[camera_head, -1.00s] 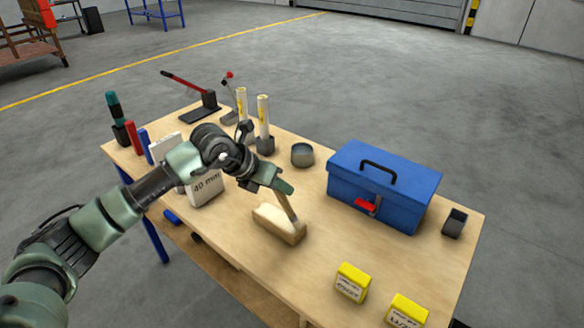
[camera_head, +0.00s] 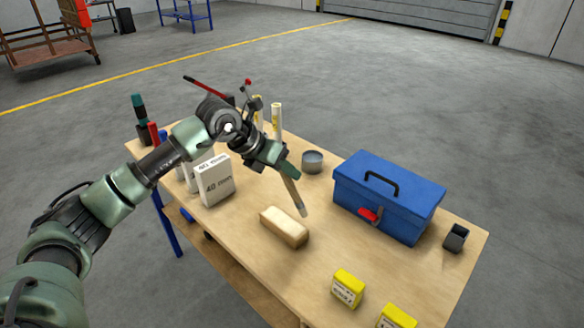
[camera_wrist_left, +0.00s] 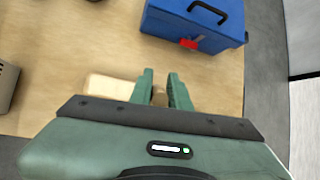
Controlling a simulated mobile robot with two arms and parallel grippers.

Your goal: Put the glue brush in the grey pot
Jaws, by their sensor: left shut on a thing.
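My left gripper (camera_head: 289,172) is shut on the glue brush (camera_head: 293,196), a pale wooden stick pointing down with a greyish lower end. It holds the brush above the table, behind and right of the pale block. In the left wrist view, the fingers (camera_wrist_left: 160,78) close on the brush handle (camera_wrist_left: 160,97), seen end-on; most of the brush is hidden. The round grey pot (camera_head: 313,164) stands upright on the table, behind and right of the gripper, apart from the brush. My right gripper is not in view.
The blue toolbox (camera_head: 388,200) stands right of the brush. The pale block (camera_head: 284,227) lies in front. A dark square cup (camera_head: 455,238) and yellow boxes (camera_head: 347,288) are at the right and front. A white box (camera_head: 214,181) and upright tubes (camera_head: 277,121) stand at left and back.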

